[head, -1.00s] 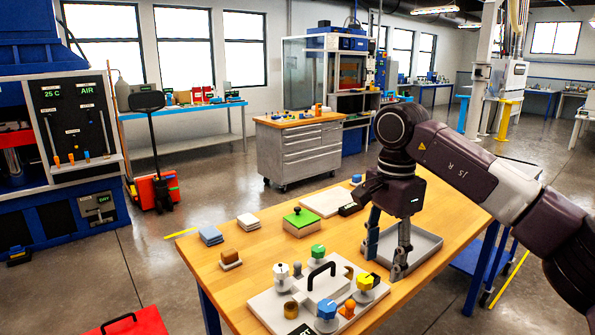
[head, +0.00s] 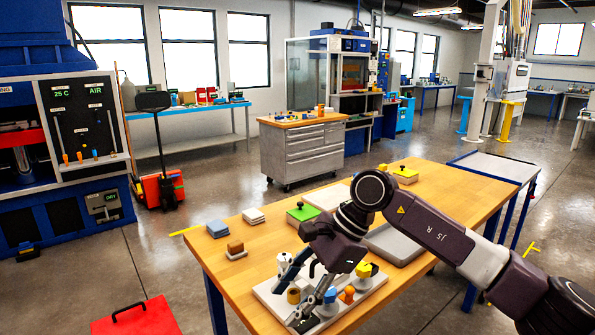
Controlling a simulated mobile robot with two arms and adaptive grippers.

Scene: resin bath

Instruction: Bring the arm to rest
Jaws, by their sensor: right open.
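My right gripper (head: 291,302) is open and points down and to the left over the white board (head: 343,312) at the table's near end. Its fingers are spread above the board's left part, with no object visible between them. They hide some of the pieces there, and I cannot tell whether the fingertips touch anything. A yellow knob (head: 363,269), an orange knob (head: 347,295) and a blue knob (head: 330,295) show beside the fingers. My right arm reaches in from the lower right across the wooden table (head: 455,188). My left gripper is out of view.
A grey tray (head: 400,246) lies behind the gripper's wrist. A green-topped block (head: 303,212), a brown block (head: 235,247), a blue stack (head: 217,228) and a white stack (head: 253,215) stand on the table's left side. A red case (head: 137,319) is at lower left.

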